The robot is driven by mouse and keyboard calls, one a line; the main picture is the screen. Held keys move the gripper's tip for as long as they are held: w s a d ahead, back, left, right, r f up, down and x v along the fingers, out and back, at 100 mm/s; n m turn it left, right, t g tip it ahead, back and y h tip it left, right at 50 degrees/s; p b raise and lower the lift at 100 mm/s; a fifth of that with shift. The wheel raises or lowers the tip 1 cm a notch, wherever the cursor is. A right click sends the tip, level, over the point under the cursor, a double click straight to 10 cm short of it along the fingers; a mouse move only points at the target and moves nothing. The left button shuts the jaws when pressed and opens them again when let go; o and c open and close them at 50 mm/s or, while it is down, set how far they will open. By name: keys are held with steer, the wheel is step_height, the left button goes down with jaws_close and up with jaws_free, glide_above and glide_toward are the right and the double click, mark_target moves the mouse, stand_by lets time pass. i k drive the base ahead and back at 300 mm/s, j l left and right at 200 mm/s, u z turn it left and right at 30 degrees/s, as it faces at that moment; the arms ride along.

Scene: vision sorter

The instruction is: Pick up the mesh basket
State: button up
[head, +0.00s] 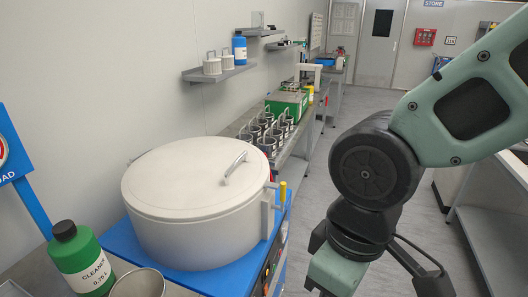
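No single thing shows clearly as the mesh basket. Several dark cylindrical holders with upright loop handles (268,133) stand grouped on the bench beyond the large drum; their walls are too small to tell if they are mesh. Two pale canisters with handles (212,64) stand on the wall shelf. A grey round open container (138,285) is cut off by the bottom edge, beside the green bottle. My arm comes in from the right and bends downward at the bottom; my gripper's fingers are not visible.
A large white lidded drum (195,200) on a blue base fills the left front. A green bottle (82,258) stands at its left. A green box (287,104) is farther along the bench. Clear floor (345,120) runs down the aisle; another bench (480,215) stands right.

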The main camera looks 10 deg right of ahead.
mark_target(267, 143)
steer(key=i, duration=0.1)
steer(key=i+l+u, duration=0.1)
steer(key=u, duration=0.45)
steer(key=i+l+u, duration=0.15)
steer(key=l, duration=0.15)
steer(key=i+l+u, duration=0.2)
steer(key=l+u, duration=0.15)
steer(key=l, duration=0.25)
steer(key=i+l+u, duration=0.2)
steer(key=l, duration=0.15)
steer(key=i+l, duration=0.1)
steer(key=l, duration=0.9)
steer(key=i+l, duration=0.15)
steer(key=l, duration=0.35)
